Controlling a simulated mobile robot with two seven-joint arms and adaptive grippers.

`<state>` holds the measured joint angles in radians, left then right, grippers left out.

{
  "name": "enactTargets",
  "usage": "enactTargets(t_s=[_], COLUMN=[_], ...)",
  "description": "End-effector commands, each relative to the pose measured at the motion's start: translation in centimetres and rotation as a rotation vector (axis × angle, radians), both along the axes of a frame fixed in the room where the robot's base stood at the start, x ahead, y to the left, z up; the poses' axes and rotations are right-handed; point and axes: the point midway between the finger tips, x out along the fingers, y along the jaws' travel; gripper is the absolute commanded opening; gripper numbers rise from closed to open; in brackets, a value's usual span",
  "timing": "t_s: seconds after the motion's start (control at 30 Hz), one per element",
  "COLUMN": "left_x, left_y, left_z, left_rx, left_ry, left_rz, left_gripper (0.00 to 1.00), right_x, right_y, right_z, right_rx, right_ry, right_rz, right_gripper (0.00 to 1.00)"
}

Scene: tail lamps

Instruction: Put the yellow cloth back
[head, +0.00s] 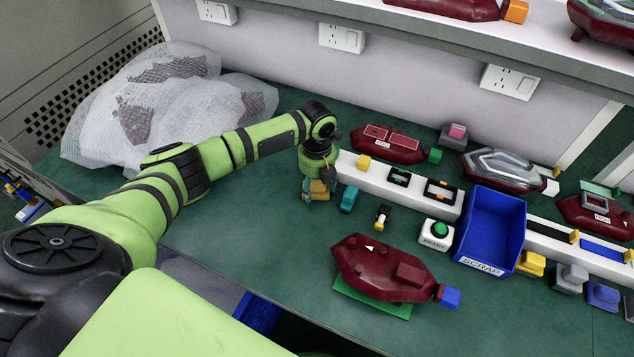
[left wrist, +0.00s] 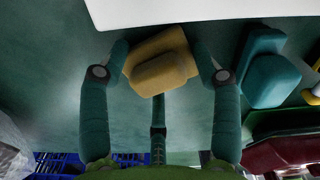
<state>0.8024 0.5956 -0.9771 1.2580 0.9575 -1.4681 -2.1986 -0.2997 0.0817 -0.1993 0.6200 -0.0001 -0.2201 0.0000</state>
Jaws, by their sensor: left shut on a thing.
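The yellow cloth (left wrist: 162,62) is a small folded block between the two fingers of my left gripper (left wrist: 161,58) in the left wrist view. The fingers are shut on its two sides. In the head view my left gripper (head: 317,192) points down at the left end of the white rail, and the yellow cloth (head: 320,186) shows partly behind the fingers. Whether the cloth touches the table cannot be told. My right gripper is not in view.
A teal folded piece (head: 349,199) lies just right of the gripper. The white rail (head: 345,166) carries small items. A dark red lamp (head: 380,268) lies in front, and a blue SCRAP bin (head: 492,229) stands right. The green table (head: 240,225) is clear left of the gripper.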

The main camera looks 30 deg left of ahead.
Motion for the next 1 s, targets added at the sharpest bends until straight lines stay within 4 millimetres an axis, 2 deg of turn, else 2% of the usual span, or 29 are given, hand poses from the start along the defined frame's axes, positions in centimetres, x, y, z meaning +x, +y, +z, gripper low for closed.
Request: enactTargets(t_s=[0.17, 0.2, 0.23, 0.27, 0.57, 0.73, 0.87, 1.0], left_x=[0.0, 0.0, 0.0, 0.0, 0.0, 0.1, 0.1, 0.2], left_y=[0.0, 0.0, 0.0, 0.0, 0.0, 0.0, 0.0, 0.0], left_z=[-0.4, -0.4, -0.3, -0.3, -0.3, 0.6, 2.8, 5.9], left_rx=[0.0, 0.0, 0.0, 0.0, 0.0, 0.0, 0.0, 0.0], left_ry=[0.0, 0.0, 0.0, 0.0, 0.0, -0.001, -0.005, -0.007], left_rz=[0.0, 0.0, 0.0, 0.0, 0.0, 0.001, -0.002, -0.001], left_gripper=[0.38, 0.68, 0.8, 0.87, 0.87, 0.87, 0.87, 0.87], right_x=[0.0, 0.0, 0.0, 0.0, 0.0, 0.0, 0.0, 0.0], right_y=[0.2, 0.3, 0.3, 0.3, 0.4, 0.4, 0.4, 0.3], right_z=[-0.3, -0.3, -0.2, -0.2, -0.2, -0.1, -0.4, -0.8], right_rx=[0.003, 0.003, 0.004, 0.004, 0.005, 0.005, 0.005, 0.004], right_ry=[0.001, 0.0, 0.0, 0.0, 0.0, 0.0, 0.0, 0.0], right_rz=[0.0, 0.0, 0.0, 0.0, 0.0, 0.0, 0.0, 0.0], right_gripper=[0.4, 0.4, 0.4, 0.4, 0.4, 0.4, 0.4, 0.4])
